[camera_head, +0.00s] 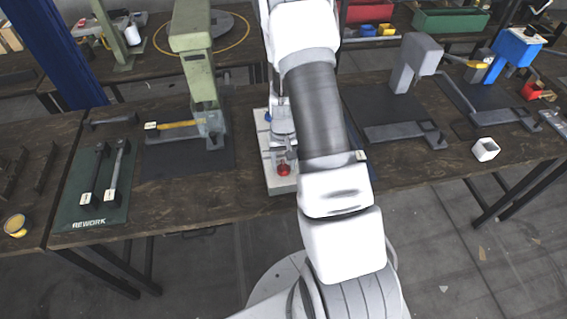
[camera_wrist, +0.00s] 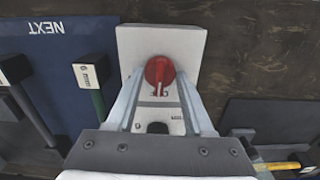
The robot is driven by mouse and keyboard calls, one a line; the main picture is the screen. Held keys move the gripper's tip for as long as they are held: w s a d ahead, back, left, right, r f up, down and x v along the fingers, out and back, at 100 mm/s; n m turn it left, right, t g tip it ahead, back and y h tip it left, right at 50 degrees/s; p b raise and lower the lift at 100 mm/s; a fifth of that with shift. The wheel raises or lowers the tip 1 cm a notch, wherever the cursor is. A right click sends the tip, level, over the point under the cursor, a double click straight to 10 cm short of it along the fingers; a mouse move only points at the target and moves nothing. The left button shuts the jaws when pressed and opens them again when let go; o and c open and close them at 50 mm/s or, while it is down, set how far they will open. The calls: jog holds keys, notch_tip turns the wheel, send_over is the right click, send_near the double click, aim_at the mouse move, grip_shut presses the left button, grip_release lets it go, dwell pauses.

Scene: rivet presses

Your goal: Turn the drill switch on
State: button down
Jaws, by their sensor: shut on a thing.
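The drill switch is a round red knob (camera_wrist: 160,74) with a pale mark, on a light grey plate (camera_wrist: 190,40). In the head view the red knob (camera_head: 283,169) is near the front end of the light grey base (camera_head: 283,187), beside my arm. My gripper (camera_wrist: 160,82) has one finger on each side of the knob in the wrist view and is shut on it. Small dark markings on the plate show between the fingers. In the head view my arm hides most of the base and the drill behind it.
A green press (camera_head: 192,40) stands to the left and a grey press (camera_head: 415,60) to the right. A blue mat marked NEXT (camera_wrist: 60,60) lies beside the plate with dark-headed tools. A green REWORK mat (camera_head: 90,205) is at the far left.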

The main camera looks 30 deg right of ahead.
jog(key=m+b, duration=0.1)
jog(key=m, duration=0.2)
jog(key=m+b, duration=0.1)
jog(key=m, duration=0.2)
jog(key=shift+m, duration=0.3)
jog(key=m, duration=0.3)
jog(key=shift+m, duration=1.8)
jog(key=shift+c, duration=1.4)
grip_release()
jog(key=shift+r, duration=0.1)
